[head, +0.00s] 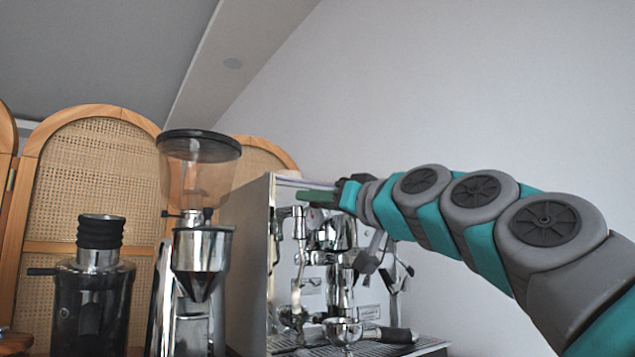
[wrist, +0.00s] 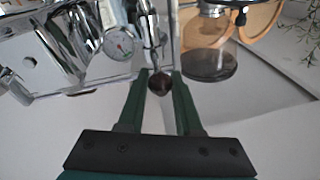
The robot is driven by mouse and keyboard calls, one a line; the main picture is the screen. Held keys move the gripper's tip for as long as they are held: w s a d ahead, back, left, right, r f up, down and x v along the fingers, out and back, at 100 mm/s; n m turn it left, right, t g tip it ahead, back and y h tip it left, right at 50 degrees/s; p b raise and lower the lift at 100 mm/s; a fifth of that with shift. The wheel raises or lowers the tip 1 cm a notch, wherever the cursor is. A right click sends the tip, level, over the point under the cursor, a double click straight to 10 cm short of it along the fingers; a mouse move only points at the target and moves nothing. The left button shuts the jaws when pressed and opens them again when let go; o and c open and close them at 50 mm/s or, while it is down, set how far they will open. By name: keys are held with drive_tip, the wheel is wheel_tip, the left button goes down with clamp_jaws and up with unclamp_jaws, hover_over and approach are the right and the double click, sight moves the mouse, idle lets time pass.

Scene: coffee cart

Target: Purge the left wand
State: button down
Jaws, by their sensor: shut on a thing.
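The chrome espresso machine (head: 245,235) stands right of center in the head view. A thin chrome left wand (head: 277,240) hangs at its left side. My gripper (head: 308,197) reaches in from the right to the machine's upper left front. In the wrist view, my gripper (wrist: 160,76) has its green fingers shut on a dark round knob (wrist: 160,87) at the end of a chrome stem. The knob appears to be the left wand's valve knob. In the head view the fingers hide it. I cannot see any steam or water at the wand.
A chrome grinder (head: 203,250) with a clear hopper (head: 200,170) stands left of the machine. A black grinder (head: 93,305) is farther left. A portafilter handle (head: 392,335) sticks out above the drip tray (head: 428,345). A pressure gauge (wrist: 118,43) is beside the knob. A rattan screen (head: 85,180) stands behind.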

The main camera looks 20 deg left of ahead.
drive_tip(key=shift+w+r+g+h+p, duration=0.15)
drive_tip(key=shift+r+g+h+p, duration=0.15)
drive_tip(key=shift+r+h+p, duration=0.65)
drive_tip(key=shift+a+f+g+h+p, duration=0.25)
drive_tip(key=shift+f+g+p, duration=0.15)
drive_tip(key=shift+g, duration=0.1)
drive_tip(key=shift+f, duration=0.1)
drive_tip(key=c, duration=0.6)
unclamp_jaws()
drive_tip(key=shift+d, duration=0.15)
drive_tip(key=b+v, duration=0.1)
drive_tip(key=v, duration=0.6)
drive_tip(key=shift+s+d, duration=0.25)
